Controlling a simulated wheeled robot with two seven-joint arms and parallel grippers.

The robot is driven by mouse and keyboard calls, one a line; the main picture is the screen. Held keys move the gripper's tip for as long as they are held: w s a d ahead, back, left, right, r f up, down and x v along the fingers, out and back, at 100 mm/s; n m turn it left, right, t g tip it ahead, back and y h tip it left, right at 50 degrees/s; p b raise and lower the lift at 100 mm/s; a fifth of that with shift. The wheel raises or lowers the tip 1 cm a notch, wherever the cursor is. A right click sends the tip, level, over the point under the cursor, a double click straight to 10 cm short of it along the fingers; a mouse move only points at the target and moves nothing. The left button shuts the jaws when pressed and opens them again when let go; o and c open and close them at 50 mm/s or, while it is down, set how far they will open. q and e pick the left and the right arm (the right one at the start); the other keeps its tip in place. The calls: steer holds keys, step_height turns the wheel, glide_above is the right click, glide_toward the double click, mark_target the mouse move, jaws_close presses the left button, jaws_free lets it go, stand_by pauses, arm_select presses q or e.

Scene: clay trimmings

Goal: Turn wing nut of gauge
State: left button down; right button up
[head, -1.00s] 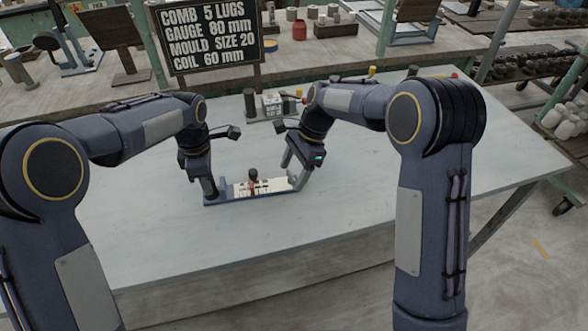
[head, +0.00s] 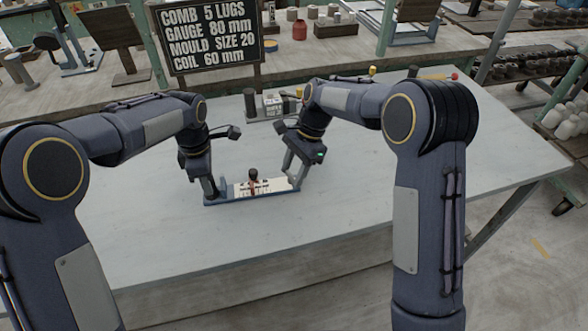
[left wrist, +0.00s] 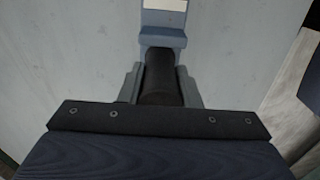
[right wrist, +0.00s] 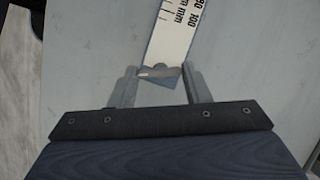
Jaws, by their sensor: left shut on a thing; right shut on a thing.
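The gauge (head: 228,198) lies on the pale table, a long blue-grey bar with a white scale (head: 270,185) and a dark-topped, red-brown upright piece near its middle. My left gripper (head: 210,188) is at the gauge's left end. In the left wrist view it is shut on a dark round grip (left wrist: 160,75). My right gripper (head: 295,178) is at the right end. In the right wrist view its fingers (right wrist: 161,84) are around a small grey wing nut (right wrist: 158,72), just past the scale's "100" end. The fingers hide the wing nut in the head view.
A sign (head: 208,38) with "GAUGE 80 mm" stands behind the table. A small block with a printed label (head: 272,104) and a dark cylinder (head: 249,102) stand at the table's back. The table (head: 400,190) is clear in front and to the right.

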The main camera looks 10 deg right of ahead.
steer(key=n, duration=0.2)
steer(key=n+g+h, duration=0.1)
steer(key=n, duration=0.2)
steer(key=shift+w+a+g, duration=0.1)
steer(key=shift+w+g, duration=0.05)
steer(key=shift+g, duration=0.15)
steer(key=n+h, duration=0.1)
steer(key=n, duration=0.3)
steer(key=shift+w+a+n+g+h, duration=0.1)
steer(key=shift+a+n+g+h, duration=0.05)
steer(key=shift+n+g+h, duration=0.25)
steer(key=n+h, duration=0.1)
steer(key=n, duration=0.1)
steer(key=n+h, duration=0.1)
steer(key=n, duration=0.2)
steer(key=shift+a, duration=0.2)
steer(key=n+h, duration=0.1)
steer(key=n, duration=0.4)
steer(key=shift+a+h, duration=0.15)
steer(key=shift+h, duration=0.25)
steer(key=shift+n, duration=0.3)
steer(key=o, duration=1)
